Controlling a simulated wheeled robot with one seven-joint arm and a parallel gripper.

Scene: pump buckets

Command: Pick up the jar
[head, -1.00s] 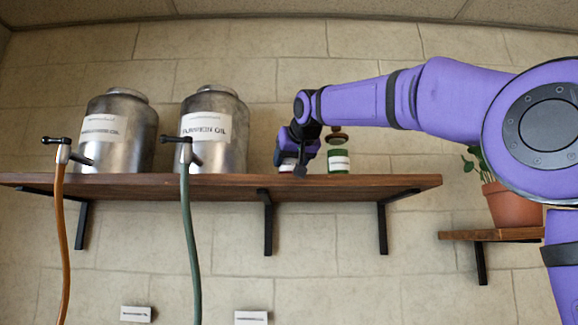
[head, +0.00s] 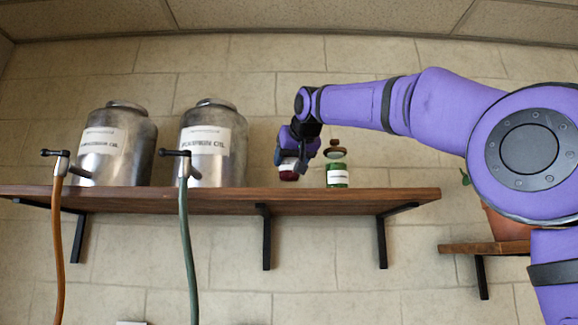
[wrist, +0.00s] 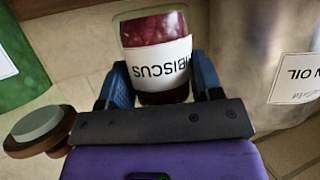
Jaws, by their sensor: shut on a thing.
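A jar of dark red contents (head: 287,176) with a white label reading HIBISCUS shows in the wrist view (wrist: 152,30) between my two blue fingers. My gripper (wrist: 163,86) is shut on this jar from both sides. In the head view my gripper (head: 291,160) partly hides the jar, which appears slightly above the wooden shelf (head: 350,200). A green jar (head: 337,177) with a brown stopper and white label stands on the shelf just right of it. The green jar also shows in the wrist view (wrist: 22,60), apart from my fingers.
Two large metal drums (head: 118,150) (head: 213,145) with oil labels stand on the shelf to the left. An orange hose (head: 59,240) and a green hose (head: 187,250) hang in front. A potted plant (head: 505,226) stands on a lower small shelf (head: 490,247), partly behind my arm.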

